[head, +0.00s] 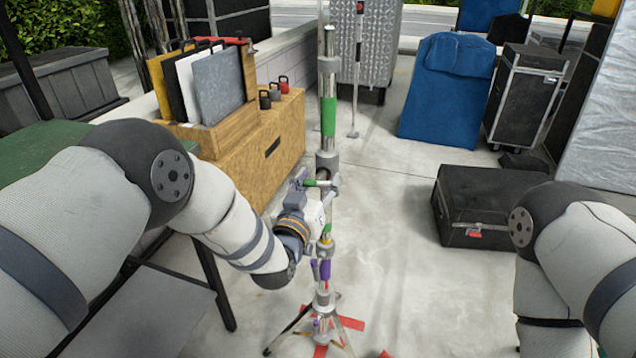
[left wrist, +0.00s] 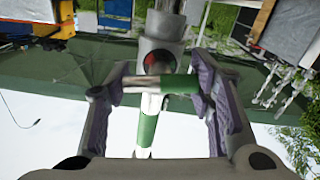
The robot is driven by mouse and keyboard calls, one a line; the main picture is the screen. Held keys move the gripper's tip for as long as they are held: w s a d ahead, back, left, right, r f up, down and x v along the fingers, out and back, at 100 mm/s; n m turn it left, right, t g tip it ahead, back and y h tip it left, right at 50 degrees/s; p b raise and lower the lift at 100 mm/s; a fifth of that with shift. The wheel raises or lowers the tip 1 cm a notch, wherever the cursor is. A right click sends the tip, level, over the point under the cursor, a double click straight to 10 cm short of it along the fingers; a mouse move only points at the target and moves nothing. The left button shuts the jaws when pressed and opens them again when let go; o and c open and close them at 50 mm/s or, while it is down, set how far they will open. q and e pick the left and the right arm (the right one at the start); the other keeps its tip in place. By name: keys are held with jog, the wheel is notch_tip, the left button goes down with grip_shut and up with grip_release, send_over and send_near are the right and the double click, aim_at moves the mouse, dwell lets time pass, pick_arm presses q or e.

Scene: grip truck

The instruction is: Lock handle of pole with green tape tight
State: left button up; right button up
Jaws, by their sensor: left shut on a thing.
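The pole with green tape (head: 329,115) stands upright at the middle of the head view. Its lock handle, a short bar with a green band (head: 318,183), sticks out sideways from a collar. In the left wrist view the handle (left wrist: 180,84) lies crosswise between my fingers, below the round grey collar (left wrist: 160,57). My left gripper (head: 312,185) is shut on the handle, with its fingers at the bar's two ends. It also shows in the left wrist view (left wrist: 157,82). How tight the handle is cannot be told. My right gripper is out of view.
A lower purple handle (head: 325,269) sits on the same stand, whose legs stand by red tape (head: 347,323) on the floor. A wooden box (head: 262,150) is at the left. A black case (head: 478,205) lies at the right. The floor between stand and case is clear.

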pick_arm(q)
jog(key=shift+r, duration=0.15)
jog(key=o, duration=1.2)
jog(key=shift+s, duration=0.1)
jog(key=v, duration=1.1)
jog(key=shift+s+a, duration=0.1)
jog(key=shift+s, duration=0.25)
